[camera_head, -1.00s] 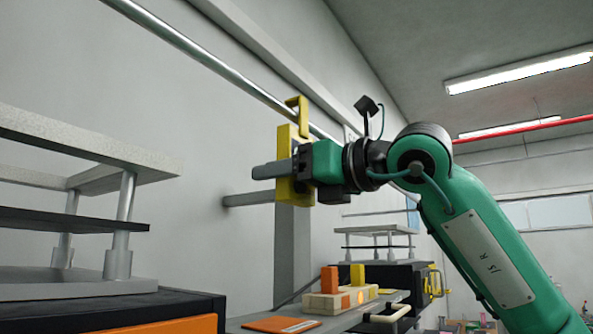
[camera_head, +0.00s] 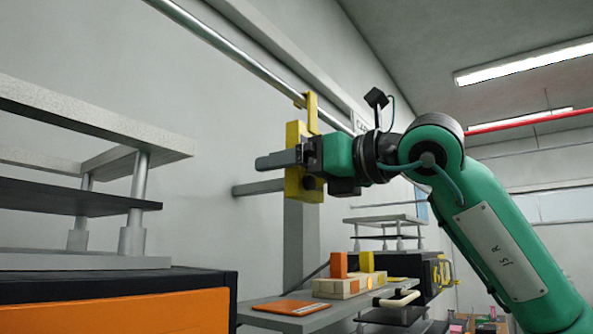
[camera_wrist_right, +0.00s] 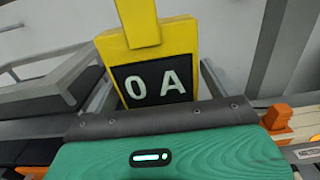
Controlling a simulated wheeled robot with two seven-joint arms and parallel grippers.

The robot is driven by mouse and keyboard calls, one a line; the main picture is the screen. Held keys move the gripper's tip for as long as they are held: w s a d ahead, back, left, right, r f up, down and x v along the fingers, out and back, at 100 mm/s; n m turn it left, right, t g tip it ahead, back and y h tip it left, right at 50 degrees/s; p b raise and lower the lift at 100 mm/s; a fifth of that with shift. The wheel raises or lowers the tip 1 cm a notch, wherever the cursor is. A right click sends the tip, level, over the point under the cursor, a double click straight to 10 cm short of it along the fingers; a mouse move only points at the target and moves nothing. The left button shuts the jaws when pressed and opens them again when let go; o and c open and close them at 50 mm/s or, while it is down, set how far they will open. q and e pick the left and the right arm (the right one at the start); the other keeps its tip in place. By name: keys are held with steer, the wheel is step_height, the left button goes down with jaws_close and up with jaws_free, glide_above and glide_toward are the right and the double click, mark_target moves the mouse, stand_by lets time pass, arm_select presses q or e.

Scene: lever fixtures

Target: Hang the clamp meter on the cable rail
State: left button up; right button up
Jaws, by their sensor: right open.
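The yellow clamp meter (camera_head: 297,193) is upright near the wall in the head view, with its hook (camera_head: 312,115) overlapping the metal cable rail (camera_head: 245,60). I cannot tell for certain whether the hook rests on the rail. In the right wrist view the clamp meter (camera_wrist_right: 150,55) faces me, its dark display reading "0 A", with grey fingers on both sides. My right gripper (camera_head: 268,165) is open around the meter's body; a grey finger reaches past it. My left gripper is out of view.
A grey layered rack (camera_head: 75,255) on an orange and black cabinet (camera_head: 130,305) stands at the left. Below the meter, a grey shelf (camera_head: 290,318) holds a block with orange and yellow pieces (camera_head: 350,285) and an orange flat plate (camera_head: 290,307).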

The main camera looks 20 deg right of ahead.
steer(key=shift+s+d+f, duration=0.1)
steer(key=shift+s+d, duration=0.1)
steer(key=b+v, duration=0.6)
steer(key=v, duration=0.7)
steer(key=shift+d, duration=0.1)
